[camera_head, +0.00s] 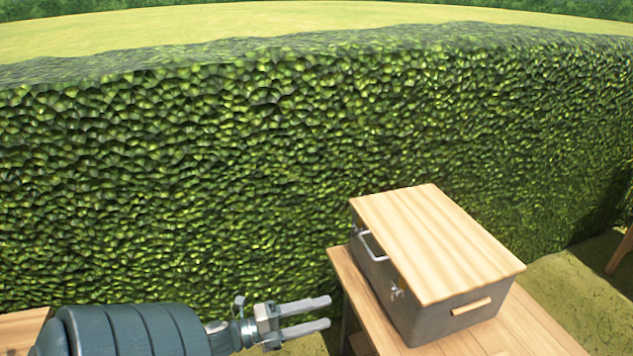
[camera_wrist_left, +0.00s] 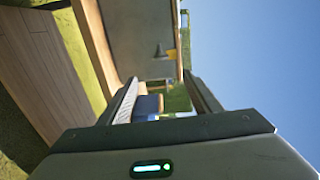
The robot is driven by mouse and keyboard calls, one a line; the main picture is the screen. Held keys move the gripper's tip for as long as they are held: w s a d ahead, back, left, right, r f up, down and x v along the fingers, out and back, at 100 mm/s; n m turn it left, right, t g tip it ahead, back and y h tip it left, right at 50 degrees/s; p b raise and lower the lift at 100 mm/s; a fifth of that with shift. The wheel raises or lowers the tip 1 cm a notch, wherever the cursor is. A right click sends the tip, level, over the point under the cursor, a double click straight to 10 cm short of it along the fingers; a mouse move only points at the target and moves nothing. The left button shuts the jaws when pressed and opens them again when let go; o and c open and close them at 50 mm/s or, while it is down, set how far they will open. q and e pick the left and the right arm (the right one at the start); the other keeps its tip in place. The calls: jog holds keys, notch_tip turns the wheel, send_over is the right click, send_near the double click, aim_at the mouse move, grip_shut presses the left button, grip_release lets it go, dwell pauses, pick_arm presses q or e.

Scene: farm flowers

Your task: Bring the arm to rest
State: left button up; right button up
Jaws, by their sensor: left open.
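My left arm comes in from the lower left in the head view. Its left gripper (camera_head: 328,312) points right, with its two fingers apart and nothing between them. It is left of the wooden table and the grey box, apart from the box. In the left wrist view the open fingers of the gripper (camera_wrist_left: 160,78) show with a gap between them. My right gripper is in neither view.
A grey box (camera_head: 378,290) with a light wooden lid (camera_head: 437,240) and a metal handle stands on a wooden table (camera_head: 535,325). A tall green hedge (camera_head: 220,180) runs behind. Another wooden surface (camera_head: 20,325) shows at the lower left. A small blue thing (camera_wrist_left: 148,105) is unclear.

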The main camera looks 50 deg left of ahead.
pick_arm(q)
jog(key=s+d+f+n+g+y, duration=0.25)
jog(key=f+n, duration=0.45)
jog(key=f, duration=0.6)
jog(key=s+d+f+n+g+y, duration=0.1)
jog(key=d+f+n+y, duration=0.4)
jog(key=f, duration=0.7)
jog(key=s+d+f+n+g+h, duration=0.1)
jog(key=s+d+f+n+g, duration=0.2)
jog(key=d+f, duration=0.6)
jog(key=s+d+f+n+g+h, duration=0.1)
jog(key=s+d+f+n+g, duration=0.2)
jog(key=s+d+f+n, duration=0.2)
jog(key=s+d+f, duration=0.1)
jog(key=d+f, duration=0.2)
jog(key=d, duration=0.2)
jog(key=shift+d+f+h, duration=0.15)
jog(key=shift+f+h, duration=0.2)
jog(key=shift+f, duration=0.05)
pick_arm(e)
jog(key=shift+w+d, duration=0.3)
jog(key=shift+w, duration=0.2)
pick_arm(q)
jog(key=shift+s, duration=0.1)
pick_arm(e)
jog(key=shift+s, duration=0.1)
